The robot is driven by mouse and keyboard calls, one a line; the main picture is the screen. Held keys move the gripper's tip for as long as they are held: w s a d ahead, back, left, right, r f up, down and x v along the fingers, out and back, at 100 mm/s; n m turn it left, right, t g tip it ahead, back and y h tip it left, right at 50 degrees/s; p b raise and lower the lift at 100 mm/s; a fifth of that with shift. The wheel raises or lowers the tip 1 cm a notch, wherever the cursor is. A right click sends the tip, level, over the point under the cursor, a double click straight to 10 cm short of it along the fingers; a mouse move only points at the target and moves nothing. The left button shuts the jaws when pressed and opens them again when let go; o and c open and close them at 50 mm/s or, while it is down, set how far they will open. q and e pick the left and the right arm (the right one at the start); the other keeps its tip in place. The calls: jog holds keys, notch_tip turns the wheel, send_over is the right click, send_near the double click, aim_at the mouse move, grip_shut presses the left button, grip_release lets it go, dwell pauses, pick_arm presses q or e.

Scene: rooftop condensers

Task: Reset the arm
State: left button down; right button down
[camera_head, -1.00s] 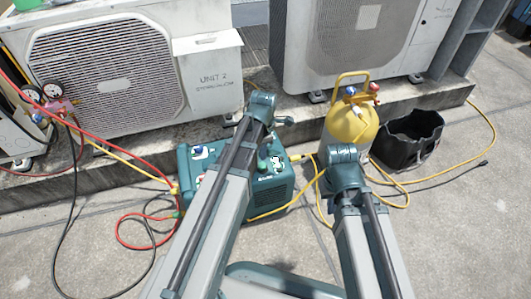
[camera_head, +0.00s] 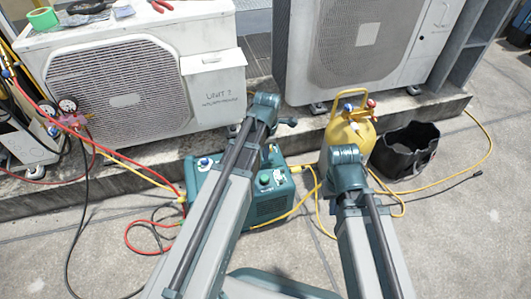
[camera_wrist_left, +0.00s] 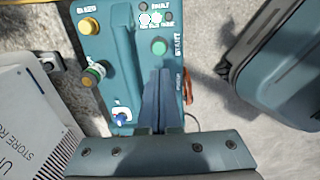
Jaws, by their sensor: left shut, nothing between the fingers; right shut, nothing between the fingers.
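My left arm (camera_head: 216,205) comes in from the lower left of the head view, and its front joint (camera_head: 264,108) stands over the teal service machine (camera_head: 270,208). In the left wrist view my left gripper (camera_wrist_left: 160,74) points over the top of that machine (camera_wrist_left: 100,60), its two fingers shut together with nothing between them. Yellow, green and blue knobs lie around the fingers; I cannot tell whether the fingertips touch the machine. My right arm (camera_head: 372,245) rises at the lower middle right, its front joint (camera_head: 346,168) before the yellow cylinder (camera_head: 350,132). My right gripper is hidden.
Two condenser units (camera_head: 125,85) (camera_head: 355,45) stand on a concrete ledge (camera_head: 40,203) behind. Tools and a green item (camera_head: 43,18) lie on the left one. A black bucket (camera_head: 405,152) is at the right. Red, black and yellow hoses (camera_head: 480,148) cross the floor. Gauges (camera_head: 68,104) hang at left.

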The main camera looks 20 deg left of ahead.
dwell(0.4)
pick_arm(q)
jog(key=s+d+r+m+y+p, duration=0.1)
jog(key=s+d+m, duration=0.55)
jog(key=m, duration=0.75)
jog(key=s+d+r+m+p, duration=0.1)
jog(key=s+d+m, duration=0.55)
jog(key=m, duration=0.75)
notch_tip(320, 180, up, 38)
jog(key=s+p, duration=0.1)
jog(key=p, duration=3.7)
jog(key=shift+m, duration=0.3)
jog(key=shift+a, duration=0.15)
